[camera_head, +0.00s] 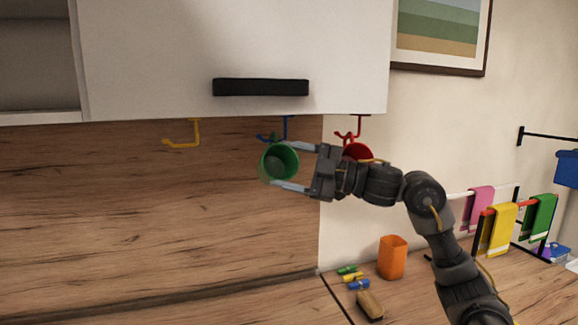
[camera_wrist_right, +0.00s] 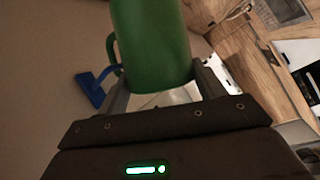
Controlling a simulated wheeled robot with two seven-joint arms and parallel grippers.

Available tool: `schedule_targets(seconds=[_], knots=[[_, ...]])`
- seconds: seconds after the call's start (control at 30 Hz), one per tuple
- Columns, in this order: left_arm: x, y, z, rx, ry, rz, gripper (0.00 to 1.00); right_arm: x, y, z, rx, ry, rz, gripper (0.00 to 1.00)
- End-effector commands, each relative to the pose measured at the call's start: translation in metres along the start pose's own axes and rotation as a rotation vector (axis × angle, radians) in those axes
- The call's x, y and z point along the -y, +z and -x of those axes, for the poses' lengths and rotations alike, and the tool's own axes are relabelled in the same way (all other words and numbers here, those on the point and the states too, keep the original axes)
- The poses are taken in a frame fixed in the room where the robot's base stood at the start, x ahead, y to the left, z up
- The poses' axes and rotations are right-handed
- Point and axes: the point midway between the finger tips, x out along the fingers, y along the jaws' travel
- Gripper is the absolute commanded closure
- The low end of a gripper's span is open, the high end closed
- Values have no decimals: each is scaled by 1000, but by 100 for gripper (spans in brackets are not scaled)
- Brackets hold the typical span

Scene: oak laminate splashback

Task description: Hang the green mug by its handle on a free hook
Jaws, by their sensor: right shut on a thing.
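My right gripper (camera_head: 284,166) is shut on the green mug (camera_head: 280,163), with one finger above and one below it. The mug is tilted on its side, its open end facing the camera. In the right wrist view the mug (camera_wrist_right: 152,45) stands between the fingers, its handle on the left. The blue hook (camera_head: 284,128) is under the cabinet, just above the mug; the handle is close to it. The blue hook (camera_wrist_right: 90,88) shows beside the handle in the wrist view; I cannot tell if they touch. The yellow hook (camera_head: 190,142) is empty. My left gripper is out of view.
A red mug (camera_head: 358,152) hangs at the red hook (camera_head: 358,126), partly behind my right gripper. The white cabinet (camera_head: 180,50) is close above. An orange cup (camera_head: 392,257), small coloured items and a brush-like block (camera_head: 369,304) are on the counter. Towels hang at right.

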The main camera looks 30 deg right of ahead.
Motion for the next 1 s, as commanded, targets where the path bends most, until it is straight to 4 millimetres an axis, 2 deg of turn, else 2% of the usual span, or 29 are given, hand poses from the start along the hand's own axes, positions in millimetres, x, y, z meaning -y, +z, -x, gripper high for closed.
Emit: schedule_targets(seconds=[0.37, 0.4, 0.57, 0.87, 1.0], knots=[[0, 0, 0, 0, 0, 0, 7, -1, -1, 0, -1, 2, 1, 79], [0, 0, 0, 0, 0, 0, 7, -1, -1, 0, -1, 2, 1, 29], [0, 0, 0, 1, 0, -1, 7, -1, 0, 0, -1, 1, 1, 8], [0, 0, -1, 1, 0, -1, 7, 1, 1, 1, 1, -1, 0, 6], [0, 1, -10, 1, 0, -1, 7, 3, 3, 14, 3, 1, 2, 6]])
